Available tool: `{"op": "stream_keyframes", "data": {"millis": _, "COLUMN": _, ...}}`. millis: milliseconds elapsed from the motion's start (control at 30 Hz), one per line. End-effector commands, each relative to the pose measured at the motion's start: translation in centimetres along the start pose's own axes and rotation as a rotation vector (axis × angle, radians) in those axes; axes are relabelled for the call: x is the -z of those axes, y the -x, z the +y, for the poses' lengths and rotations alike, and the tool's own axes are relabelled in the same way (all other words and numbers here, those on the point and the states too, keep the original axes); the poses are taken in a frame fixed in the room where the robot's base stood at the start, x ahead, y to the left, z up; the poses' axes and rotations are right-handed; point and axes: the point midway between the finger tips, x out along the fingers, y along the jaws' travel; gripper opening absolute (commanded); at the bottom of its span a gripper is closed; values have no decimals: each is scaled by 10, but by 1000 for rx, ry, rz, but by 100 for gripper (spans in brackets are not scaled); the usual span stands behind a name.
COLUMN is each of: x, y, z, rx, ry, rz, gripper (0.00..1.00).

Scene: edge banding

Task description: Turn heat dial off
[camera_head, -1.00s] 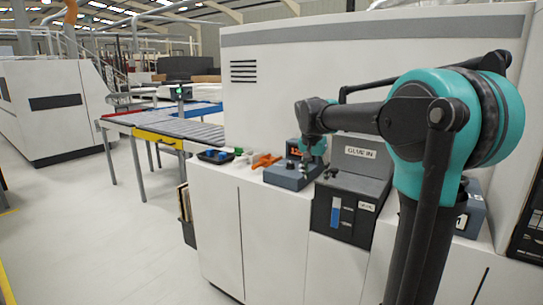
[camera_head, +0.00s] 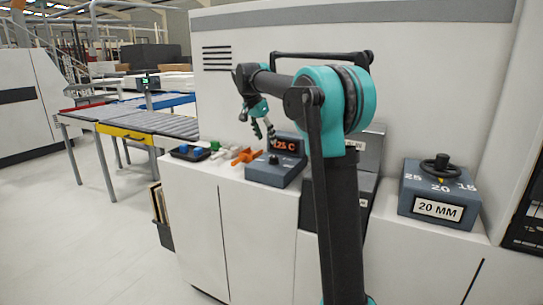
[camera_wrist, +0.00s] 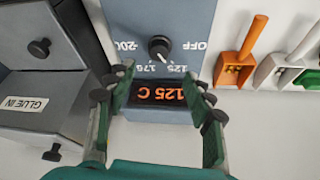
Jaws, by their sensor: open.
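The heat dial is a dark round knob (camera_wrist: 158,46) on a blue-grey control box (camera_head: 268,176). In the wrist view its face carries the marks OFF, 125, 170 and 200, upside down. My gripper (camera_head: 264,129) is above the box, apart from the knob. In the wrist view my gripper (camera_wrist: 162,88) is open and empty, its fingers framing the display, with the knob beyond the fingertips.
Orange (camera_wrist: 236,70) and white handled holders stand beside the box. A grey GLUE IN unit (camera_wrist: 45,110) is on its other side. A 20 MM dial box (camera_head: 438,196) stands at the right on the white machine. A roller conveyor (camera_head: 165,124) runs at the left.

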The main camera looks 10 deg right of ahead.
Motion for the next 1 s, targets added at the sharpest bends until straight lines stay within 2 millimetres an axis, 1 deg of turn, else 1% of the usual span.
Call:
{"op": "stream_keyframes", "data": {"millis": 33, "x": 0, "y": -11, "z": 0, "rx": -1, "ry": -1, "rz": 0, "gripper": 53}}
{"op": "stream_keyframes", "data": {"millis": 100, "x": 0, "y": -25, "z": 0, "rx": -1, "ry": -2, "rz": 0, "gripper": 53}}
{"op": "stream_keyframes", "data": {"millis": 300, "x": 0, "y": -62, "z": 0, "rx": -1, "ry": -1, "rz": 0, "gripper": 53}}
{"op": "stream_keyframes", "data": {"millis": 400, "x": 0, "y": -77, "z": 0, "rx": -1, "ry": -1, "rz": 0, "gripper": 53}}
{"op": "stream_keyframes", "data": {"millis": 500, "x": 0, "y": -87, "z": 1, "rx": 0, "ry": -1, "rz": 0, "gripper": 53}}
{"op": "stream_keyframes", "data": {"millis": 700, "x": 0, "y": -96, "z": 0, "rx": 0, "ry": -1, "rz": 0, "gripper": 53}}
{"op": "stream_keyframes", "data": {"millis": 933, "x": 0, "y": -97, "z": 0, "rx": 0, "ry": 0, "rz": 0, "gripper": 53}}
{"op": "stream_keyframes", "data": {"millis": 967, "x": 0, "y": -97, "z": 0, "rx": 0, "ry": 0, "rz": 0, "gripper": 50}}
{"op": "stream_keyframes", "data": {"millis": 1000, "x": 0, "y": -97, "z": 0, "rx": 0, "ry": 0, "rz": 0, "gripper": 45}}
